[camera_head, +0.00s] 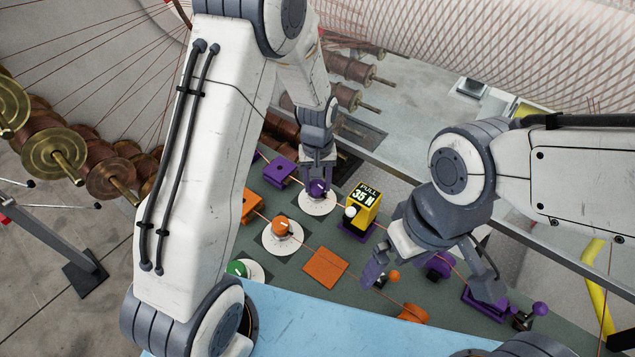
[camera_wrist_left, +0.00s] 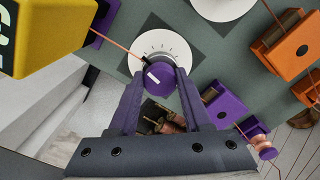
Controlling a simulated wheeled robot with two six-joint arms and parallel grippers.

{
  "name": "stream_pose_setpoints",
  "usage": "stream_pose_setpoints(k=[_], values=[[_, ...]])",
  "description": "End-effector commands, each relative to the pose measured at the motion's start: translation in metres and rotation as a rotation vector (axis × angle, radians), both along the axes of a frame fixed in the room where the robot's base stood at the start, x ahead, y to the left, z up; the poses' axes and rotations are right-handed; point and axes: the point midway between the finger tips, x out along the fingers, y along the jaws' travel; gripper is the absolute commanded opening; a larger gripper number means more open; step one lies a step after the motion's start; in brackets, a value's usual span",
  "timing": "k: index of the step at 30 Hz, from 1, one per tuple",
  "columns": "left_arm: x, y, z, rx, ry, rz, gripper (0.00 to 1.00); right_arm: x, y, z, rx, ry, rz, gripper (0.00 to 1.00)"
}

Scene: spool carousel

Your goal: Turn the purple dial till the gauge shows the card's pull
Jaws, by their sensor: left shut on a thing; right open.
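The purple dial (camera_head: 318,188) sits on a round white scale plate (camera_head: 316,206) on the green panel. My left gripper (camera_head: 318,180) is shut on it from above. In the left wrist view the purple dial (camera_wrist_left: 160,82) is between the two fingertips (camera_wrist_left: 158,88), and its white mark points up and left toward the ticks. A yellow block (camera_head: 362,205) stands just right of the dial and reads "PULL 35 N"; I cannot tell whether it is the card or the gauge. My right gripper (camera_head: 430,282) is open over the panel's right part.
An orange dial (camera_head: 282,228) and a green dial (camera_head: 239,269) stand nearer on the panel. An orange block (camera_head: 325,267) and a purple block (camera_head: 280,171) are close by. Strands run over the panel. Copper spools (camera_head: 110,178) hang at the left. A blue surface (camera_head: 330,325) lies in front.

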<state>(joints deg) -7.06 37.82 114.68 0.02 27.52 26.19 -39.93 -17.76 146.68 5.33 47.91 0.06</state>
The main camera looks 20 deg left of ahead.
Motion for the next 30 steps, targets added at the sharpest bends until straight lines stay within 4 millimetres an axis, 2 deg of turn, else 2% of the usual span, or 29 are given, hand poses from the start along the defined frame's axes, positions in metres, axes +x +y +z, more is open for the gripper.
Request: stream_pose_setpoints(k=[9,10,12,23,26,30], values=[[0.000,0.000,0.001,0.000,-0.001,0.000,0.00,0.000,0.000,0.000,0.000,0.000,0.000,1.00],[0.000,0.000,0.001,0.000,-0.001,0.000,0.56,0.000,0.000,0.000,0.000,0.000,0.000,1.00],[0.000,0.000,0.001,0.000,-0.001,0.000,0.79,0.000,0.000,0.000,0.000,0.000,0.000,1.00],[0.001,0.000,0.003,0.000,-0.002,0.000,0.79,0.000,0.000,-0.001,0.000,0.000,0.000,1.00],[0.002,0.000,0.013,0.000,-0.005,0.000,0.79,0.000,0.000,-0.005,0.000,0.000,0.000,1.00],[0.003,0.000,0.039,-0.001,-0.010,0.000,0.79,0.000,0.000,-0.012,0.000,0.000,-0.002,1.00]])
